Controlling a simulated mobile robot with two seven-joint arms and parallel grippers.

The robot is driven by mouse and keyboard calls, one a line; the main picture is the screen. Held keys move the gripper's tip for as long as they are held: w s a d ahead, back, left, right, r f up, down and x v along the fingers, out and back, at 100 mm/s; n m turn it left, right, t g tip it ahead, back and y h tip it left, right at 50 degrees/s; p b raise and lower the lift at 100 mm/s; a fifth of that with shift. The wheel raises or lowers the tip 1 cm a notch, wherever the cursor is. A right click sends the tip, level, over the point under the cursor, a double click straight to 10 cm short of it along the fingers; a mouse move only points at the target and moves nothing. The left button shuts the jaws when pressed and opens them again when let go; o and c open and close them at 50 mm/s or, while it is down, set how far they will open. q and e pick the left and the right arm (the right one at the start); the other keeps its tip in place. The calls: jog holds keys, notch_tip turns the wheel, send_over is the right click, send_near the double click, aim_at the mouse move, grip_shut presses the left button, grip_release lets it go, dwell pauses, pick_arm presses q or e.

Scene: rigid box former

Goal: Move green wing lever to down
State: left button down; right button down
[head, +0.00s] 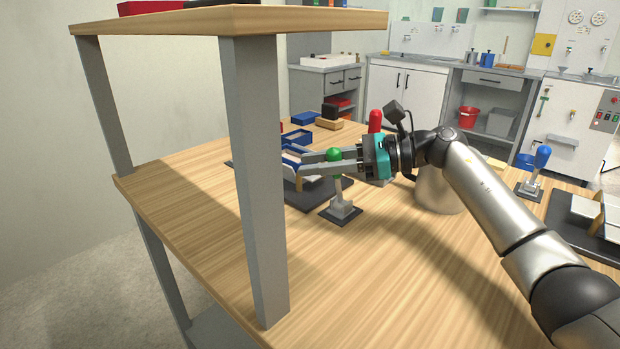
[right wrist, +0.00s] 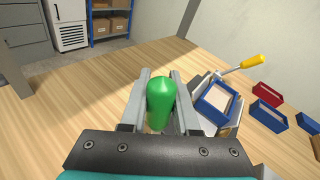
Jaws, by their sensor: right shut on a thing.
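The green wing lever (head: 334,155) has a green knob on a grey stem and stands upright on a small dark base plate (head: 341,215) on the wooden table. My right gripper (head: 316,161) comes in from the right and is shut on the green knob. In the right wrist view the green knob (right wrist: 161,98) sits between the two grey fingers. The lower stem is hidden there. My left gripper is not in view.
A wooden shelf on grey posts (head: 254,180) stands at the left front. A box former with a blue tray (right wrist: 217,103) lies just beyond the lever. A red-knobbed lever (head: 375,121) stands behind my gripper, and a blue-knobbed lever (head: 542,157) at the right. The front table is clear.

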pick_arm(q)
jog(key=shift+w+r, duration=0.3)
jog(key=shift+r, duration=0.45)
pick_arm(e)
jog(key=shift+w+d+r+m+y, duration=0.15)
jog(key=shift+w+d+m+y, duration=0.15)
jog(key=shift+w+d+m, duration=0.1)
jog(key=c, duration=0.6)
grip_release()
jog(key=shift+c, duration=0.2)
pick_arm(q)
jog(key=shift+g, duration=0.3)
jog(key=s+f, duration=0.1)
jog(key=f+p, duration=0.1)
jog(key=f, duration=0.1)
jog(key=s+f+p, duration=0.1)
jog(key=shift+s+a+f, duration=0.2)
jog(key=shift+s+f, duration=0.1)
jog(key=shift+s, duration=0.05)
pick_arm(e)
jog(key=v, duration=1.5)
jog(key=shift+d+r, duration=0.1)
jog(key=shift+c, duration=0.3)
